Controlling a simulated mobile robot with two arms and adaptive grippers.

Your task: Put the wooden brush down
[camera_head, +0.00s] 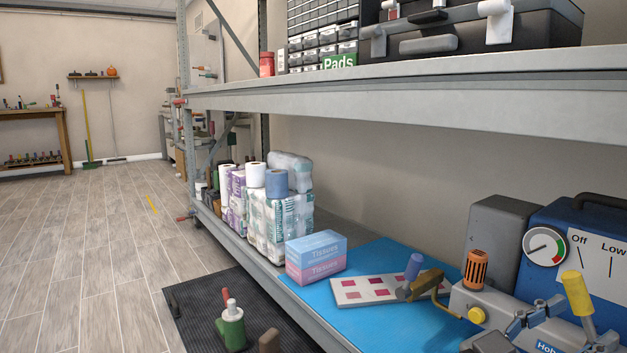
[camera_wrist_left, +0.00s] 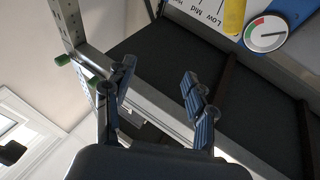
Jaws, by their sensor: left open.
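My left gripper (camera_head: 538,317) is at the lower right of the head view, in front of the blue machine. In the left wrist view the left gripper (camera_wrist_left: 158,72) has its two fingers apart with nothing between them. I cannot clearly make out the wooden brush. A brown, curved-handled tool (camera_head: 428,282) lies by the sample card on the blue mat and may be it. The left gripper is to the right of that tool and apart from it. My right gripper is not in view.
A blue mat (camera_head: 388,251) covers part of the lower shelf. Paper packs (camera_head: 275,220) stand farther back. A blue machine with a dial (camera_head: 544,246) is at right. The upper shelf (camera_head: 420,100) hangs above.

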